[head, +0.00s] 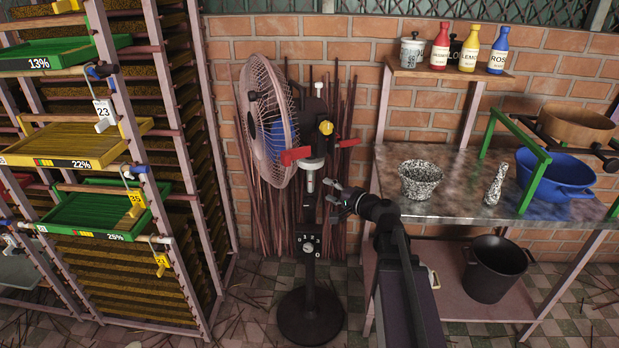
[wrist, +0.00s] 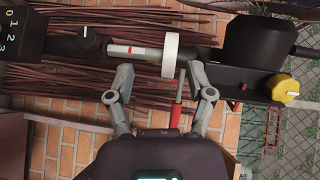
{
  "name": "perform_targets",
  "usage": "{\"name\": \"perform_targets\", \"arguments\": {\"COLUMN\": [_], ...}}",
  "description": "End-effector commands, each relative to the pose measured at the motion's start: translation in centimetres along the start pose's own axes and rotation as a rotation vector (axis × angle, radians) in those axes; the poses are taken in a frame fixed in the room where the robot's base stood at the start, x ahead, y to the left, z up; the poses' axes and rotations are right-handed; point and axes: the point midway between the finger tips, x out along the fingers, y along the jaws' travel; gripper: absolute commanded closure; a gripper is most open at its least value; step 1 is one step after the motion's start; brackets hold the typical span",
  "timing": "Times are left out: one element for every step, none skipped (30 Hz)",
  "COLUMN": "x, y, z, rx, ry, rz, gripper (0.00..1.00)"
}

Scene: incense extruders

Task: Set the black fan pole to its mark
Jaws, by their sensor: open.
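The pedestal fan (head: 268,125) stands upright in the middle of the head view. Its black pole (head: 309,213) rises from a round base (head: 310,316) past a control box (head: 308,246) to a pale collar (head: 312,164). In the wrist view the pole lies sideways. A pale section with a red mark (wrist: 127,50) sits beside the white collar (wrist: 170,55). My gripper (head: 331,193) is open and empty to the right of the pole. In the wrist view my gripper's fingers (wrist: 160,76) are apart, near the collar; contact with it is not clear.
A red handle (head: 296,156) sticks out at the collar. A rack with green and yellow trays (head: 75,150) stands left. A metal table (head: 450,185) with a speckled bowl (head: 420,179) and blue pot (head: 554,172) stands right. Thin sticks (head: 275,220) lean behind the fan.

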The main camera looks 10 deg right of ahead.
Motion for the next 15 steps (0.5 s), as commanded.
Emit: {"name": "perform_targets", "arguments": {"x": [-0.1,-0.2,-0.4,-0.5,-0.6,-0.7,-0.8,-0.8,-0.9,-0.9,-0.9,-0.9,-0.9,-0.9,-0.9], "y": [0.6,0.5,0.4,0.3,0.3,0.2,0.2,0.1,0.1,0.0,0.0,0.0,-0.1,-0.1,-0.1], "z": [-1.0,-1.5,-2.1,-2.4,-2.7,-3.0,-3.2,-3.3,-3.4,-3.4,-3.5,-3.5,-3.5,-3.4,-3.4], "rx": [0.029,0.044,0.063,0.073,0.084,0.094,0.100,0.104,0.108,0.109,0.110,0.110,0.110,0.110,0.110], "ry": [0.031,0.046,0.064,0.075,0.084,0.093,0.099,0.104,0.107,0.108,0.109,0.109,0.109,0.108,0.108], "rz": [-0.032,-0.049,-0.069,-0.081,-0.092,-0.102,-0.109,-0.113,-0.117,-0.119,-0.120,-0.120,-0.120,-0.119,-0.119], "gripper": [0.31,0.31,0.31,0.31,0.31,0.31,0.31,0.31,0.31,0.31,0.31,0.31,0.31,0.31,0.31]}}
